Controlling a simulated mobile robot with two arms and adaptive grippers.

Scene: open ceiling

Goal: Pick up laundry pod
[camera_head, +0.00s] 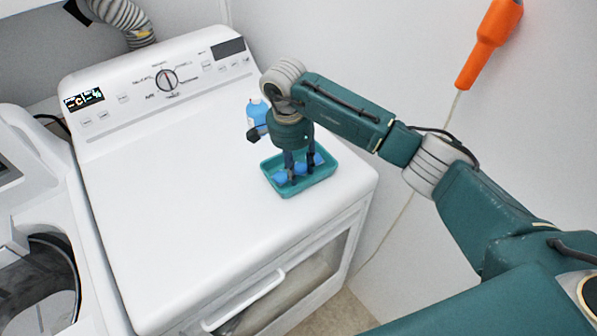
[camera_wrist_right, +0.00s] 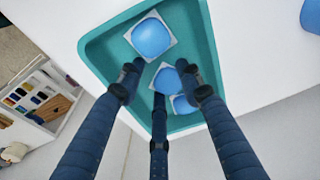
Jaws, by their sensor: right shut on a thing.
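A small teal tray (camera_head: 325,174) sits on the white dryer top near its right front corner. Blue laundry pods with pale square edges lie in it, one apart from the others (camera_wrist_right: 152,38). My right gripper (camera_head: 300,173) points straight down into the tray. In the wrist view its dark blue fingers (camera_wrist_right: 165,82) close around a laundry pod (camera_wrist_right: 166,78), which is low in the tray. Another pod (camera_wrist_right: 183,104) lies beside it, partly hidden by a finger. I cannot tell whether the held pod is lifted off the tray floor. My left gripper is out of view.
A blue bottle (camera_head: 257,114) stands on the dryer top (camera_head: 170,210) just behind the tray. The dryer's control panel (camera_head: 165,80) rises at the back. The left of the top is clear. A washer with an open drum (camera_head: 40,280) stands at left.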

